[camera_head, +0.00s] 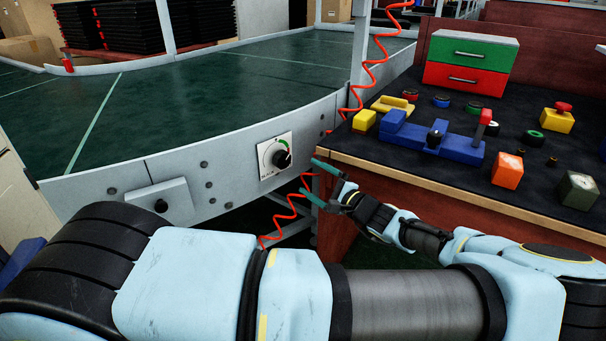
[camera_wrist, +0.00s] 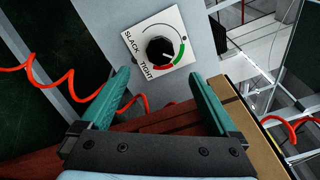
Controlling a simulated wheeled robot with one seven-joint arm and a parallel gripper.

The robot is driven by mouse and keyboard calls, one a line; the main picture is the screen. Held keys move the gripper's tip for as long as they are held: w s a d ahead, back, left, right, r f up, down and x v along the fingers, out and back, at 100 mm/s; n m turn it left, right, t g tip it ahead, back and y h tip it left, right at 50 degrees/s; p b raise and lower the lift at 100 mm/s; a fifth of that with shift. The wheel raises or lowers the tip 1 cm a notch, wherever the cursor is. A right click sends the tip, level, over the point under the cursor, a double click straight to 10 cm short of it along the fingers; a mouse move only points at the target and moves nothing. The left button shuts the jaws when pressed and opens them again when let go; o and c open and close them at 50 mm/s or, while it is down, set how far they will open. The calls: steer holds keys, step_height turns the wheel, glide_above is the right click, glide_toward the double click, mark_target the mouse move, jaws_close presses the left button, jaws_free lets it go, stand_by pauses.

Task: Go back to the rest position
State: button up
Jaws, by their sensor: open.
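My gripper (camera_head: 322,182) is open and empty in the head view, near the left front corner of the workbench and to the right of the dial. In the wrist view its two teal fingers (camera_wrist: 158,95) stand wide apart with nothing between them. The dial (camera_head: 275,157) is a black knob on a white plate fixed to the conveyor's side. It also shows in the wrist view (camera_wrist: 160,50), ahead of the fingers and apart from them, with the words SLACK and TIGHT and a green and red arc. My arm stretches across the front of the head view.
The curved green conveyor (camera_head: 150,88) fills the left. The dark-topped workbench (camera_head: 400,165) on the right holds a blue fixture (camera_head: 432,140), a green and red drawer box (camera_head: 470,62) and several small blocks and buttons. A red coiled cable (camera_head: 372,75) hangs close to my gripper.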

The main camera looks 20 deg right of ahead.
steer(key=shift+s+d, duration=0.15)
steer(key=shift+s, duration=0.2)
